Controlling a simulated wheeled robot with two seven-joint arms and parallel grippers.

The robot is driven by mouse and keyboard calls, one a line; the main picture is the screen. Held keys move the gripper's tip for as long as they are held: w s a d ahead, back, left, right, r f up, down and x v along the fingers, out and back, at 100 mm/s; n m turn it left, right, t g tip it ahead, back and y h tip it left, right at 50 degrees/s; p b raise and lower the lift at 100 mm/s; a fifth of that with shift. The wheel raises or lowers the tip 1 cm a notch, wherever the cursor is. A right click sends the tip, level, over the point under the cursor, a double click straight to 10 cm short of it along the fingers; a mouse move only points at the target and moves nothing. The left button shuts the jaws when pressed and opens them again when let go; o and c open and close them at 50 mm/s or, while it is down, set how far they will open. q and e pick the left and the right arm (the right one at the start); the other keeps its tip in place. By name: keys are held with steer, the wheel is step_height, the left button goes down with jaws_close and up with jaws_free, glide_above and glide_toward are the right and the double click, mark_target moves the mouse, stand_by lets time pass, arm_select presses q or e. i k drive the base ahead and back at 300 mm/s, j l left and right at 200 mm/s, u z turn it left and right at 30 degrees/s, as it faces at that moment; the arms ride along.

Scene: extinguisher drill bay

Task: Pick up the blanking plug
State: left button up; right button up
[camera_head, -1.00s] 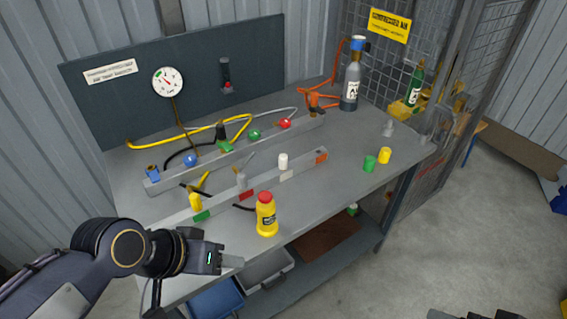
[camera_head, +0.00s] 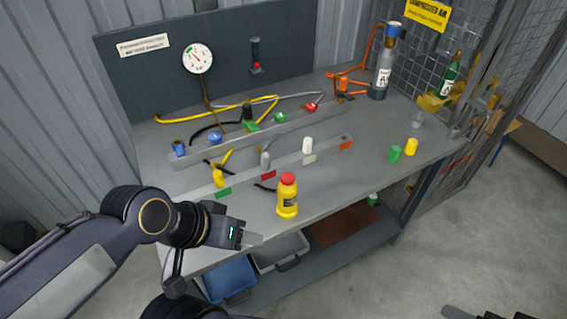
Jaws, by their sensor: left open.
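I cannot tell for sure which piece is the blanking plug. Small candidates on the bench (camera_head: 350,185) are a green cylinder (camera_head: 395,154) and a yellow cylinder (camera_head: 411,147) at the right, and a small grey piece (camera_head: 417,119) behind them. A white capped piece (camera_head: 307,145) and a grey one (camera_head: 265,160) stand along the front rail. My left gripper (camera_head: 252,239) is open and empty at the bench's front edge, left of and below the yellow bottle, far from the right-hand cylinders. A dark part at the lower right edge seems to be my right gripper (camera_head: 472,312), mostly cut off.
A yellow bottle with a red cap (camera_head: 288,197) stands near the front edge. Two rails with coloured fittings and hoses cross the bench. A grey cylinder (camera_head: 381,75) and green bottle (camera_head: 450,75) stand at the back right. Bins (camera_head: 230,279) sit below.

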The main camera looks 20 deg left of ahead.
mark_target(307, 146)
steer(key=i+l+u, duration=0.25)
steer(key=i+l, duration=0.15)
steer(key=i+l+u, duration=0.25)
steer(key=i+l, duration=0.2)
steer(key=i+l+u, duration=0.25)
steer(key=l, duration=0.4)
steer(key=i, duration=0.05)
